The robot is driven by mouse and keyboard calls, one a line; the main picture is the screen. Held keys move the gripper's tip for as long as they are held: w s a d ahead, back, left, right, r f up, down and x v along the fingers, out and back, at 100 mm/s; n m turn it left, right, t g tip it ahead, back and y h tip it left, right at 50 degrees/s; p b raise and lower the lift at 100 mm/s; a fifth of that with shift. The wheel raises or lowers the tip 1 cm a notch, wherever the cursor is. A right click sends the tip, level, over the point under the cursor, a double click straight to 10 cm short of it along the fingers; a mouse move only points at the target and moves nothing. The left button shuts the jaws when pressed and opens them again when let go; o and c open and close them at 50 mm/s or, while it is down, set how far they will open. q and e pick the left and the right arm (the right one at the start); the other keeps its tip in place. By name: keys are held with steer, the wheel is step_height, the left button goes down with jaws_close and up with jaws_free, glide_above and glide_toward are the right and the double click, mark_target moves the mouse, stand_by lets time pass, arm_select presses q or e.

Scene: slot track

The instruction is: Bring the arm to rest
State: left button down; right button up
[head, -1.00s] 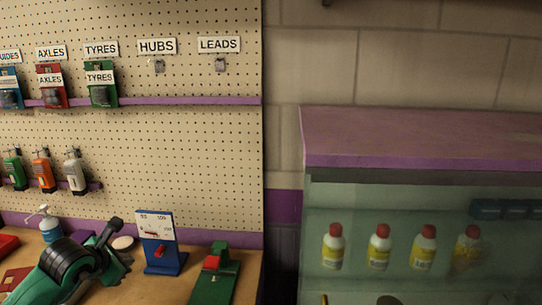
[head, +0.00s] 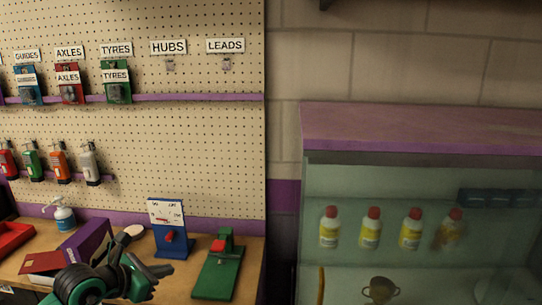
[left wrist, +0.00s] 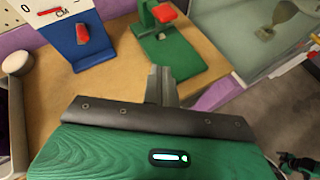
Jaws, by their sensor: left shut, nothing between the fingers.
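My left arm, green and black, comes in at the bottom left of the head view. My left gripper (head: 166,269) is above the wooden bench, in front of the blue gauge stand. In the left wrist view its grey fingers (left wrist: 160,82) are together with nothing between them. Beyond them are the blue stand with a red slider (left wrist: 80,35) and the green stand with a red block (left wrist: 170,45). The fingers appear apart from both. My right gripper does not show clearly in either view.
A purple box (head: 88,240), a red tray (head: 12,238) and a pump bottle (head: 64,216) stand on the bench (head: 175,285). A pegboard (head: 190,120) rises behind. A glass cabinet (head: 420,130) with several bottles is at the right. A small dark-green part (left wrist: 298,163) shows at the wrist view's edge.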

arm_select(q)
steer(key=s+d+r+n+t+h, duration=0.7)
steer(key=s+d+r+n, duration=0.1)
steer(key=n, duration=0.2)
steer(key=s+a+f+n+g+y, duration=0.15)
steer(key=a+f+n+y, duration=0.35)
steer(key=n, duration=0.5)
steer(key=s+a+f+n+g+y, duration=0.1)
steer(key=s+a+f+n+y, duration=0.2)
steer(key=f+n+y, duration=0.5)
steer(key=s+a+f+n+g+y, duration=0.1)
steer(key=s+a+f+n+y, duration=0.3)
steer(key=n, duration=0.7)
steer(key=s+d+f+n+g+h, duration=0.2)
steer(key=s+d+f+g, duration=0.25)
steer(key=s+f, duration=0.35)
steer(key=s+d+f+n+g+h, duration=0.25)
steer(key=s+f+g, duration=0.35)
steer(key=s, duration=0.4)
step_height(320, 180, down, 32)
steer(key=m+g+y, duration=0.1)
steer(key=s+a+f+g, duration=0.1)
steer(key=s+a+f, duration=0.2)
steer(key=s+f, duration=1.5)
steer(key=shift+s+a, duration=0.2)
steer(key=shift+s, duration=0.4)
